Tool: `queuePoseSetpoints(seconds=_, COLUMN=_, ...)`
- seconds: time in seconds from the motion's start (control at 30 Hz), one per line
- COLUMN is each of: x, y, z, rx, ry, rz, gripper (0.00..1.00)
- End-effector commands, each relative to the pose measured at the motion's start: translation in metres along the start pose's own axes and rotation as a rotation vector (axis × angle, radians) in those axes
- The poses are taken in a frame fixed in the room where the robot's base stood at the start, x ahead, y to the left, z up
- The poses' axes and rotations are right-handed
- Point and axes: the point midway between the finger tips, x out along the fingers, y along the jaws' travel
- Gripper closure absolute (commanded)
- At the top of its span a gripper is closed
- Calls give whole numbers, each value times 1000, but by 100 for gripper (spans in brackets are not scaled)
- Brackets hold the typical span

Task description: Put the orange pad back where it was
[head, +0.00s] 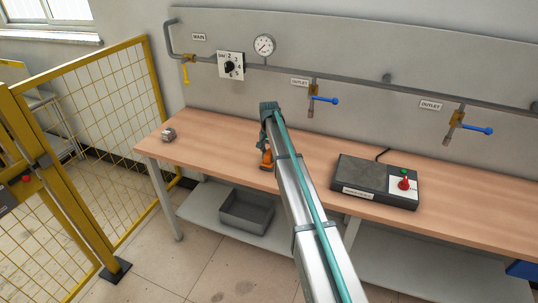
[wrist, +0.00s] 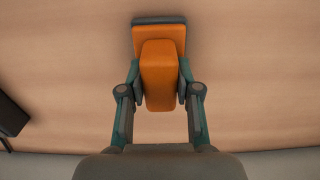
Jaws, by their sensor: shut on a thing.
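The orange pad (wrist: 160,75) is between the two teal fingers of my gripper (wrist: 159,90) in the wrist view. The fingers are shut on its narrow block from both sides. A wider orange slab with a dark grey edge shows behind this block; I cannot tell if it is one piece with it. In the head view the orange pad (head: 267,158) shows beside my arm, low over the wooden workbench (head: 215,130) near its front edge. My arm hides part of it. I cannot tell whether it touches the bench top.
A dark induction heater (head: 358,178) with a red knob stands right of my arm. A grey bin (head: 247,211) sits on the lower shelf. Pipes with blue valves run along the wall. The bench between is clear.

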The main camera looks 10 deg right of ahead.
Motion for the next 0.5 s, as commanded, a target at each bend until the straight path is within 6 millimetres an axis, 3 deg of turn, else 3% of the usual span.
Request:
queuePoseSetpoints(seconds=0.13, x=3, y=0, z=0, rx=0, ry=0, rz=0, gripper=100)
queuePoseSetpoints(seconds=0.17, x=4, y=0, z=0, rx=0, ry=0, rz=0, gripper=66)
queuePoseSetpoints(seconds=0.3, x=3, y=0, z=0, rx=0, ry=0, rz=0, gripper=43)
queuePoseSetpoints(seconds=0.5, x=3, y=0, z=0, rx=0, ry=0, rz=0, gripper=42)
